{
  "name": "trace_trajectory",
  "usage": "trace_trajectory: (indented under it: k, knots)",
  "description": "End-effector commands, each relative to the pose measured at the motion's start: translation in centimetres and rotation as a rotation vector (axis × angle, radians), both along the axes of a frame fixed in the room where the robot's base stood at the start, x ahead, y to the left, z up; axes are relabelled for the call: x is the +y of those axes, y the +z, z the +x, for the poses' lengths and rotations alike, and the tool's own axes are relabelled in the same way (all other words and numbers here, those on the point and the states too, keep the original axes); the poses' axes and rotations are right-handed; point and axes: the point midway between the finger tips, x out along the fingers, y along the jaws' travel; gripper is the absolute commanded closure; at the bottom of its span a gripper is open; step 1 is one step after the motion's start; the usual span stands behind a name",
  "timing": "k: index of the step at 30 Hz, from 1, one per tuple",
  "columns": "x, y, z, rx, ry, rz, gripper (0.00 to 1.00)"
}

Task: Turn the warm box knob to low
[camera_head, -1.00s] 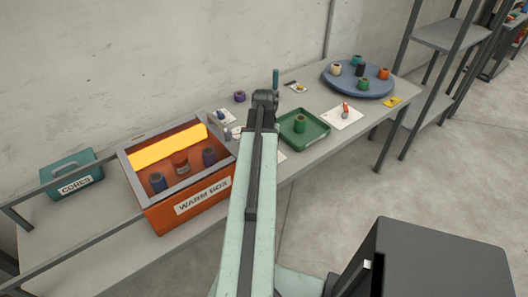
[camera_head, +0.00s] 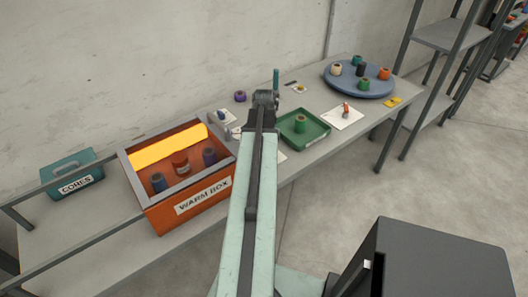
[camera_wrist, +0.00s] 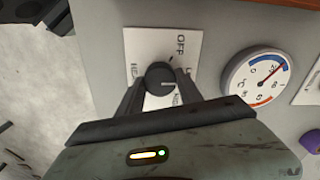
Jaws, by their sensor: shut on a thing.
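The orange warm box (camera_head: 166,217) stands at the left on the bench, with a glowing yellow strip and several spools inside. In the wrist view, a round black knob (camera_wrist: 160,75) sits on a white dial plate (camera_wrist: 144,45) on a grey surface. OFF is printed at the plate's top; the side labels are partly hidden by my fingers. My gripper (camera_wrist: 159,88) is shut on the knob, one finger on each side. In the head view my arm hides the knob.
A round gauge (camera_wrist: 257,75) is right of the dial plate. Further along the bench are a green tray (camera_head: 318,133) with a green spool and a blue round platter (camera_head: 345,84) with several spools. A teal CORES box (camera_head: 72,168) is at far left.

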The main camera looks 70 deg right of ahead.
Motion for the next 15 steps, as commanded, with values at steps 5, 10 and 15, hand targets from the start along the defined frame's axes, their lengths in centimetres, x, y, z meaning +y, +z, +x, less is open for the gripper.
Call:
trace_trajectory:
  k: [5,10,15]
  knots:
    - [0.0,0.0,-0.02,0.0,-0.004,0.0,0.98]
    - [0.0,0.0,-0.02,0.001,-0.003,0.0,0.98]
    - [-0.01,0.0,-0.01,0.001,-0.003,0.0,0.36]
